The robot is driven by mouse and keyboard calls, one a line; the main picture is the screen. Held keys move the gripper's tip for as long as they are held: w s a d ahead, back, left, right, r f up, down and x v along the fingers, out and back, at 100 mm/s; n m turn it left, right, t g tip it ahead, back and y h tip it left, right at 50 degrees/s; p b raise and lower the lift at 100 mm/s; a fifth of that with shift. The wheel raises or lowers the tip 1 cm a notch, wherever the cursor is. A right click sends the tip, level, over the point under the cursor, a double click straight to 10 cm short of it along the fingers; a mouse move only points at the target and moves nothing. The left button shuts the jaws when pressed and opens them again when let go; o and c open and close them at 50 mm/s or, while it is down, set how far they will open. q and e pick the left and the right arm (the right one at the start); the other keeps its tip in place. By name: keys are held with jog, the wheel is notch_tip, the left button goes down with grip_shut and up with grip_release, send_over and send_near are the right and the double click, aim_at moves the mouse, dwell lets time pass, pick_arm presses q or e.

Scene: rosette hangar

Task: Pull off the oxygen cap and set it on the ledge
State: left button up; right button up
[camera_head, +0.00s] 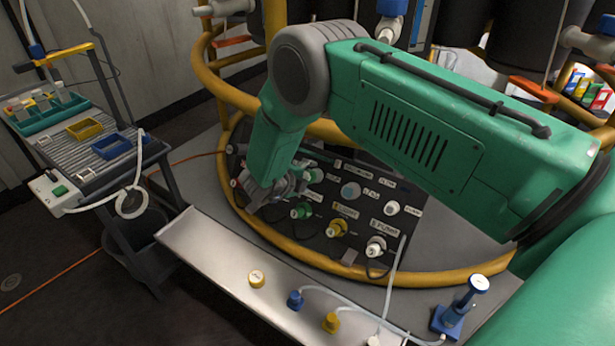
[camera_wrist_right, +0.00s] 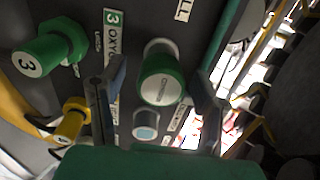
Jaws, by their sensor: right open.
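The oxygen cap (camera_wrist_right: 162,78) is a green cylinder with a white, lettered end face, seated on the dark panel. It lies between the two fingers of my right gripper (camera_wrist_right: 155,95), which is open. Gaps show between the cap and both fingers. In the head view the cap (camera_head: 314,175) is a small green shape just right of my right gripper (camera_head: 275,190). The ledge (camera_head: 215,246) is a long pale metal strip in front of the panel. My left gripper is out of view.
A green connector marked 3 (camera_wrist_right: 45,52) and a yellow one (camera_wrist_right: 70,122) sit beside the cap. A yellow ring rail (camera_head: 300,252) borders the panel. The ledge's left end is bare.

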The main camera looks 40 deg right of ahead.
aim_at(305, 177)
dwell(0.8)
grip_shut()
jog(key=shift+r, duration=0.1)
jog(key=shift+a, duration=0.1)
jog(key=shift+s+a+r+p, duration=0.1)
jog(key=shift+a+r+p, duration=0.15)
jog(key=shift+p, duration=0.15)
jog(key=shift+p+v, duration=1.4)
jog(key=shift+v, duration=1.15)
